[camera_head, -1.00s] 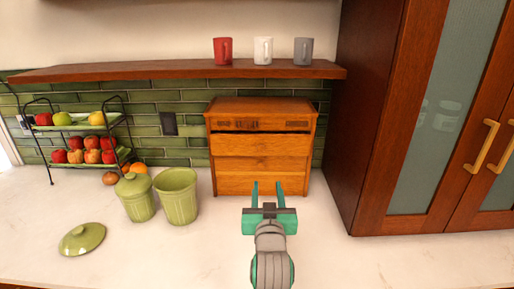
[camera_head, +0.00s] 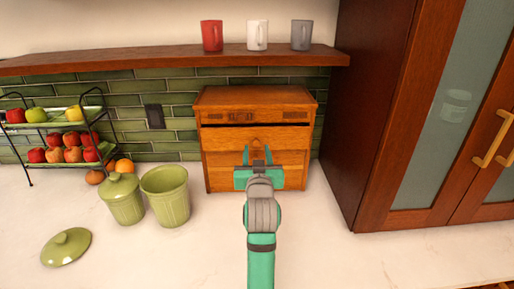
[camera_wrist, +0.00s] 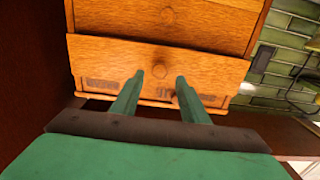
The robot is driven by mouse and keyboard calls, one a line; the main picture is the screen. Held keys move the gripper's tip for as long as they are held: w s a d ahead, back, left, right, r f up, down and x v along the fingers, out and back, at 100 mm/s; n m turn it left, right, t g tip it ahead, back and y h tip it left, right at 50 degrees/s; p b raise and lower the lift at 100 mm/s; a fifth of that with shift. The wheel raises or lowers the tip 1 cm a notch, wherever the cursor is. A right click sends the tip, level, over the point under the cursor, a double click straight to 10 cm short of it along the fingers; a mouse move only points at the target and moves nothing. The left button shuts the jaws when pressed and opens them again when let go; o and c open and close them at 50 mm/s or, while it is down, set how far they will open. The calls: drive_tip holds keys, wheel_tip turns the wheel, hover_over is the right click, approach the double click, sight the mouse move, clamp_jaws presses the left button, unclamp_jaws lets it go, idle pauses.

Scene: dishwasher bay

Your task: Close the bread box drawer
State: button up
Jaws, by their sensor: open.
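The wooden bread box (camera_head: 256,97) stands against the tiled wall. Its upper drawer (camera_head: 290,138) protrudes slightly, with a dark gap along its top edge; the drawers below look flush. My gripper (camera_head: 257,154) is open and empty in front of the box, its fingers pointing at the drawer fronts and hiding part of them. In the wrist view, the box appears upside down. Whether the fingertips touch the drawer front cannot be told.
Green canisters (camera_head: 166,197) stand left of the box, with a loose lid (camera_head: 66,247) farther forward. A fruit rack (camera_head: 52,137) is at the far left. A shelf (camera_head: 180,60) with mugs overhangs the box. A tall cabinet (camera_head: 350,130) stands close on the right.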

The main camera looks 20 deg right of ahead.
sight(257, 144)
drive_tip(key=shift+x, duration=1.7)
